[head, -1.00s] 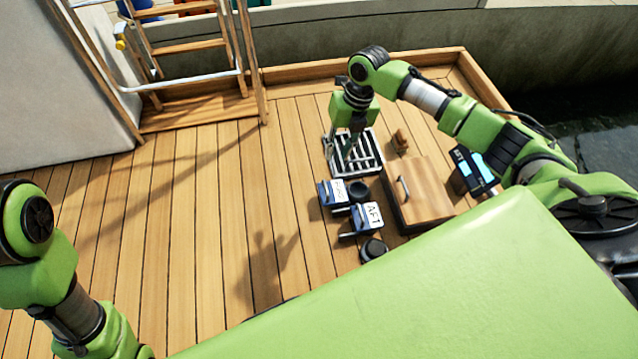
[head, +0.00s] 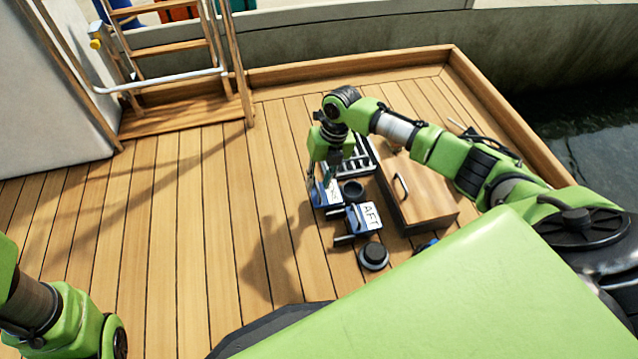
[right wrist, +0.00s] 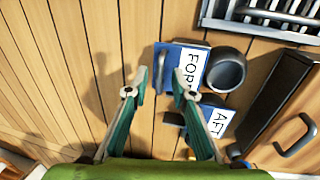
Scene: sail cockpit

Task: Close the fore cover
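The blue fore cover (right wrist: 190,66), with a white label reading "FOR" and the rest hidden, is on the deck beside a round black fitting (right wrist: 226,70). In the head view the fore cover (head: 328,194) is partly behind my right gripper (head: 322,183). In the right wrist view my right gripper (right wrist: 160,74) is open, its fingertips around the cover's grey bar at the left edge. I cannot tell whether they touch it. The similar blue AFT cover (head: 362,217) is just nearer, beside another round black fitting (head: 373,256). My left gripper is not in view.
A wooden box or hatch with a handle (head: 425,195) is right of the covers. A slatted grate (head: 360,158) is behind them. A wooden ladder (head: 180,50) stands back left. The plank deck (head: 190,220) to the left is clear.

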